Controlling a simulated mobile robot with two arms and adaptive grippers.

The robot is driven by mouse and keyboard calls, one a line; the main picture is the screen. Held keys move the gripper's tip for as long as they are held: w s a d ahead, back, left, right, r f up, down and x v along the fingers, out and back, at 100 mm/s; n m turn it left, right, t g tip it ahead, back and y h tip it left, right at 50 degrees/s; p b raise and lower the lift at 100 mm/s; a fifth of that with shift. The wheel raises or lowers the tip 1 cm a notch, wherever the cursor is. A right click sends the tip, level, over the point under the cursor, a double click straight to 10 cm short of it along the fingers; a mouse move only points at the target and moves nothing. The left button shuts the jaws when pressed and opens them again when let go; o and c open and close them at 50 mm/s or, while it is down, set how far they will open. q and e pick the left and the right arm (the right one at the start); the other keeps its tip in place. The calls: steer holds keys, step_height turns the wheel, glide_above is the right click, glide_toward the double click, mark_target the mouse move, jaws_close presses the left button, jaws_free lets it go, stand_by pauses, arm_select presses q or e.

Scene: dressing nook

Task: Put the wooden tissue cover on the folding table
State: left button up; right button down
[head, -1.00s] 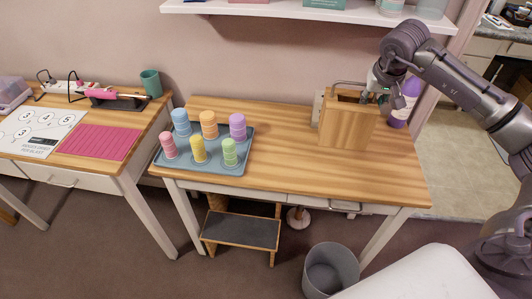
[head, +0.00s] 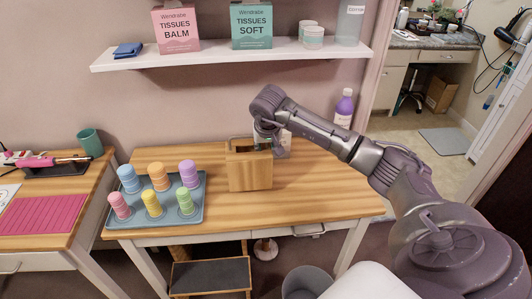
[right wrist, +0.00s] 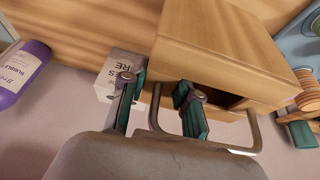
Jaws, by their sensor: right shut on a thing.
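The wooden tissue cover (head: 249,170) is a light box with an open top and a metal bar handle, upright over the wood-topped table (head: 318,188). My right gripper (head: 268,138) is at its upper right edge, shut on it. In the right wrist view the cover (right wrist: 215,45) fills the upper middle, with the fingers of my right gripper (right wrist: 160,100) at its rim and handle. I cannot tell whether its base touches the tabletop. No table is plainly recognisable as a folding one. My left gripper is not in view.
A blue-grey tray (head: 194,214) with several coloured stacks lies close left of the cover. A purple bottle (head: 344,108) and a small white box (head: 285,141) stand behind it. A shelf (head: 225,57) hangs above. The table's right part is clear.

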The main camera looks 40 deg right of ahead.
steer(key=shift+f, duration=1.6)
steer(key=shift+f, duration=0.15)
steer(key=c, duration=0.8)
jaws_free()
steer(key=shift+c, duration=0.2)
steer(key=shift+s, duration=0.1)
steer(key=shift+r, duration=0.65)
steer(key=v, duration=1.1)
steer(key=shift+a, duration=0.1)
